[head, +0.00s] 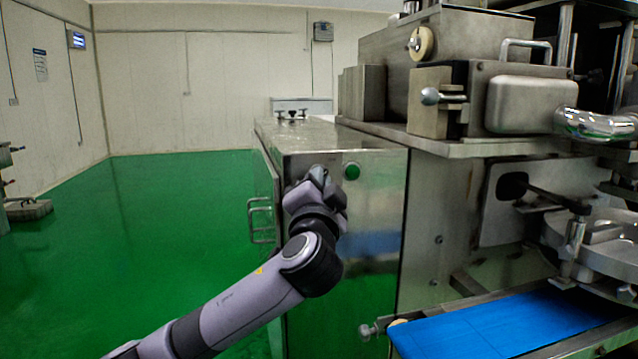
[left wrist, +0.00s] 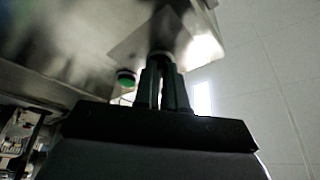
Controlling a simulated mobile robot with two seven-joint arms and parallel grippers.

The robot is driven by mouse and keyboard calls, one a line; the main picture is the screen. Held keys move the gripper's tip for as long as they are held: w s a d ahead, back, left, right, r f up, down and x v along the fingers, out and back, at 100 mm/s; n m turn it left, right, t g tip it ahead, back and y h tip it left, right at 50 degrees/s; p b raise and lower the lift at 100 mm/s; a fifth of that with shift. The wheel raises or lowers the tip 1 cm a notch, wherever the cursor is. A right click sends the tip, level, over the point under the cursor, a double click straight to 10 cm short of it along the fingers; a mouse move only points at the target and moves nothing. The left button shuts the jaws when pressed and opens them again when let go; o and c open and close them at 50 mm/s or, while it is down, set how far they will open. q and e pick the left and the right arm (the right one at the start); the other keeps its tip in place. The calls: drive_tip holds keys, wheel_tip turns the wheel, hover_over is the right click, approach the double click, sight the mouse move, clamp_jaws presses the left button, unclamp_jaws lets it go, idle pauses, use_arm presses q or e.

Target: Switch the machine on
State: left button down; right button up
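The encrusting machine (head: 450,190) stands at the right, with a steel cabinet (head: 380,215) at its near left end. A green button (head: 351,171) is on the cabinet's front panel, and it also shows in the left wrist view (left wrist: 126,79). My left gripper (head: 318,185) is up at this panel, left of the button. In the left wrist view its fingers (left wrist: 161,68) are close together, with their tips at a dark round switch (left wrist: 160,54) on a plate. I cannot tell whether the switch is between the fingers. In the head view the gripper hides the switch. My right gripper is not in view.
A cabinet door with handles (head: 262,220) is on the cabinet's left side. A blue conveyor belt (head: 510,325) is at the lower right, with a protruding knob (head: 368,331) at its near end. The green floor (head: 150,240) at the left is mostly free.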

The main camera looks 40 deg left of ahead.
use_arm(q)
drive_tip(key=m+g+h+p, duration=0.1)
drive_tip(key=m+g+p, duration=0.1)
drive_tip(key=m+p, duration=0.3)
drive_tip(key=r+m+g+p, duration=0.1)
drive_tip(key=m+p, duration=0.5)
drive_tip(key=p, duration=0.2)
drive_tip(key=m+g+h+p, duration=0.1)
drive_tip(key=m+g+p, duration=0.1)
drive_tip(key=m+p, duration=0.3)
drive_tip(key=shift+d+r+m+g+h+p, duration=0.1)
drive_tip(key=shift+r+m+g+h+p, duration=0.15)
drive_tip(key=shift+p, duration=0.95)
drive_tip(key=c, duration=1.2)
unclamp_jaws()
